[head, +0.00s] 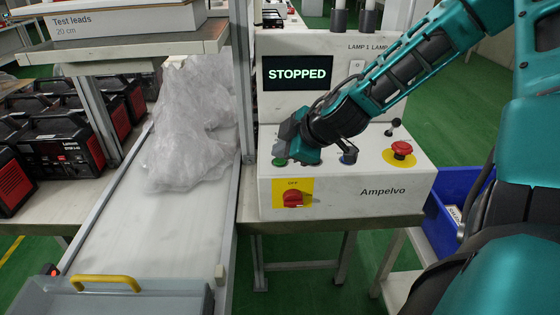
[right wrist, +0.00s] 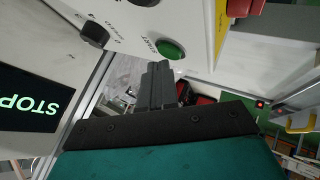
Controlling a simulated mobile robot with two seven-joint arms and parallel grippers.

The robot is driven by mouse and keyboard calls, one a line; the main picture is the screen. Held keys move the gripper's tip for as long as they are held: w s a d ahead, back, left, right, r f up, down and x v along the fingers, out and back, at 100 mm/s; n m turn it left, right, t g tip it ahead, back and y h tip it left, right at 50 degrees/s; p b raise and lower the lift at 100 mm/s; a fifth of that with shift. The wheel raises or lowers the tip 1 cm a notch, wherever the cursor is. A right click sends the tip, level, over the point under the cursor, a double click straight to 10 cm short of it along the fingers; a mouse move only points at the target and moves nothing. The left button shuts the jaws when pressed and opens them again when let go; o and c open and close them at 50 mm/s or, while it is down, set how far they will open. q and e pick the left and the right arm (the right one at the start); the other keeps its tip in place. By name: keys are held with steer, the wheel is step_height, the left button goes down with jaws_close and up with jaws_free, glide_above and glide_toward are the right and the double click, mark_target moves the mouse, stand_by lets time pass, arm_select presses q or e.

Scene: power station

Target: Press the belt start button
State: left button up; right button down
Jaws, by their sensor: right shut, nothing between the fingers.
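The belt control box (head: 330,185) stands on the bench with its display (head: 297,73) reading STOPPED. The green button (head: 279,161) is on its sloped top at the left. It also shows in the right wrist view (right wrist: 170,48). My right gripper (head: 284,150) is at the box's left side, just over the green button. In the right wrist view its shut, empty fingers (right wrist: 157,68) end close beside the green button. I cannot tell whether they touch it. My left gripper is not in view.
A blue bin (head: 440,225) is at right.

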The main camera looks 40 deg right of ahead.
mark_target(283, 163)
steer(key=shift+f+b, duration=0.3)
steer(key=shift+f, duration=0.1)
stand_by(0.5)
stand_by(0.3)
steer(key=shift+r+p, duration=0.8)
step_height(283, 163, up, 5)
steer(key=p, duration=0.5)
steer(key=shift+r, duration=0.1)
stand_by(0.4)
steer(key=shift+s, duration=0.1)
